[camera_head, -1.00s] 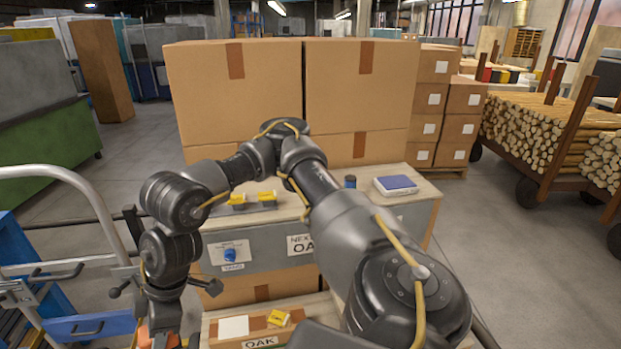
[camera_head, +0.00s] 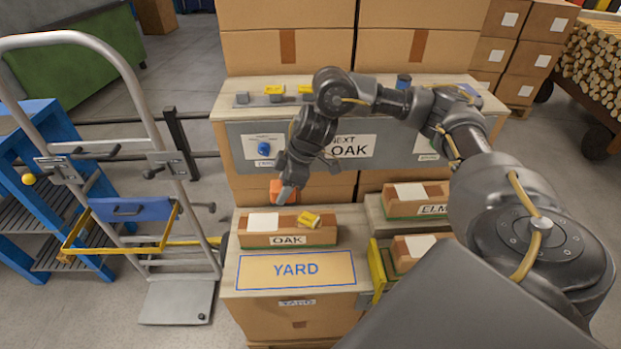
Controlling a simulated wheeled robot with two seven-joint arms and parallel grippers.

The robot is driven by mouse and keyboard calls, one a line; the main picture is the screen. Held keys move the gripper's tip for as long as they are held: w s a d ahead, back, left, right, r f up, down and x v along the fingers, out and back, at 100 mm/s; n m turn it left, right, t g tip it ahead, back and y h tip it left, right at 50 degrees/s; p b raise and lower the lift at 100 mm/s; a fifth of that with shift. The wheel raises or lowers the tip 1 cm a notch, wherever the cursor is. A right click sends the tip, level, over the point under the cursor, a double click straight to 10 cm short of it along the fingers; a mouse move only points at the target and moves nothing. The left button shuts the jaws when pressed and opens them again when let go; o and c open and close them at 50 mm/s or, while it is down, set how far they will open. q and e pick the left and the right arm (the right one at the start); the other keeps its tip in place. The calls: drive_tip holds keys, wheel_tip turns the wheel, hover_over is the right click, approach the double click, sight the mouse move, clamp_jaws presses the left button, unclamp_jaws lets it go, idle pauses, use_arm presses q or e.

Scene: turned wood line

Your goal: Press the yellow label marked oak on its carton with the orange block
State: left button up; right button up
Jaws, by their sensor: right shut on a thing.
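The carton marked OAK (camera_head: 262,240) sits on the front stand, behind the outlined YARD area. A white patch (camera_head: 263,222) lies on its top at left, and the yellow label (camera_head: 309,219) lies tilted at the right of that patch. My right gripper (camera_head: 285,193) points down just behind the carton and is shut on the orange block (camera_head: 278,188). The block is above and left of the yellow label, apart from it. The fingers partly hide the block. My left gripper is not in view.
Cartons with white patches stand at right, one marked ELM (camera_head: 432,209). A grey panel (camera_head: 240,148) with a blue knob and a NEXT OAK sign stands behind. A hand truck (camera_head: 190,190) is at left. The YARD area (camera_head: 297,270) is clear.

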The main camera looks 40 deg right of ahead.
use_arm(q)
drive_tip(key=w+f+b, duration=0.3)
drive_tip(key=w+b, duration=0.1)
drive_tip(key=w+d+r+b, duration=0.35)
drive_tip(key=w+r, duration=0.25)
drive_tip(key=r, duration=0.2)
use_arm(e)
drive_tip(key=d+f, duration=0.2)
drive_tip(key=f, duration=0.1)
drive_tip(key=d+f, duration=0.3)
drive_tip(key=f, duration=0.1)
drive_tip(key=d+f, duration=0.3)
drive_tip(key=shift+d+f, duration=0.1)
drive_tip(key=shift+f, duration=0.3)
wheel_tip(320, 180, down, 3)
drive_tip(key=b, duration=0.4)
use_arm(q)
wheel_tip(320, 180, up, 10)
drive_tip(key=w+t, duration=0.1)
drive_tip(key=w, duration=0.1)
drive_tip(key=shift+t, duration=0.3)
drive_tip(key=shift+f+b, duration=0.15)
drive_tip(key=shift+b, duration=0.15)
use_arm(e)
drive_tip(key=shift+f, duration=0.65)
